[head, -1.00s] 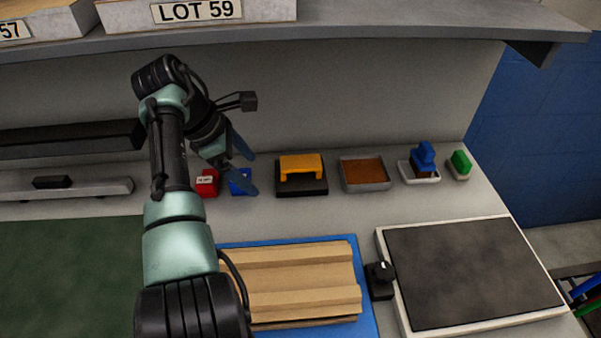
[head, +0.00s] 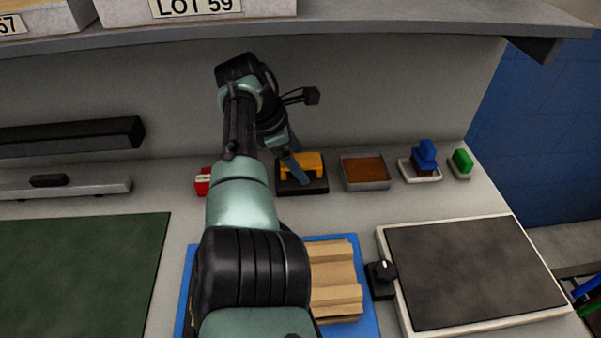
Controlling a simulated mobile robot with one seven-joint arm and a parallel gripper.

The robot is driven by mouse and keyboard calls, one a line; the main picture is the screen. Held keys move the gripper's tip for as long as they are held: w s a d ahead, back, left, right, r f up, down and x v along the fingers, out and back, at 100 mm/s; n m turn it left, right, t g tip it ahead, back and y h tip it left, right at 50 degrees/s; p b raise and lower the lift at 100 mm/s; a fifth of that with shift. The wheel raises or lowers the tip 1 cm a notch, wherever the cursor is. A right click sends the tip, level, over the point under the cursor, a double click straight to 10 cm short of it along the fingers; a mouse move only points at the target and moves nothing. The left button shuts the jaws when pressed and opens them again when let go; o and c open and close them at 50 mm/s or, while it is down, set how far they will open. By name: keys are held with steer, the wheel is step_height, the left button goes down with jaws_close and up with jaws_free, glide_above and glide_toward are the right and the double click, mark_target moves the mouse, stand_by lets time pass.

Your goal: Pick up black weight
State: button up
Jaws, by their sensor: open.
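A black block with a yellow handle (head: 316,186), which looks like the black weight, sits on the grey bench near the back wall. My gripper (head: 296,165) is open, with its blue fingers pointing down at the left part of the yellow handle in this view. One finger overlaps the handle; the other is mostly hidden by my arm. I cannot tell whether the fingers touch the handle or hover above it. Part of the block's left side is covered.
A tray with brown filling (head: 366,172), a blue-handled item on a white tray (head: 424,163) and a green block (head: 461,163) stand to the right. A red block (head: 203,182) is left. A dark-topped panel (head: 470,270) and wooden pieces on a blue mat (head: 335,280) lie in front.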

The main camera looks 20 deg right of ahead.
steer(key=shift+c, duration=0.2)
jaws_close()
steer(key=shift+w+d+r, duration=0.1)
steer(key=shift+w+r, duration=0.05)
steer(key=shift+r, duration=0.05)
steer(key=shift+r, duration=0.15)
stand_by(0.4)
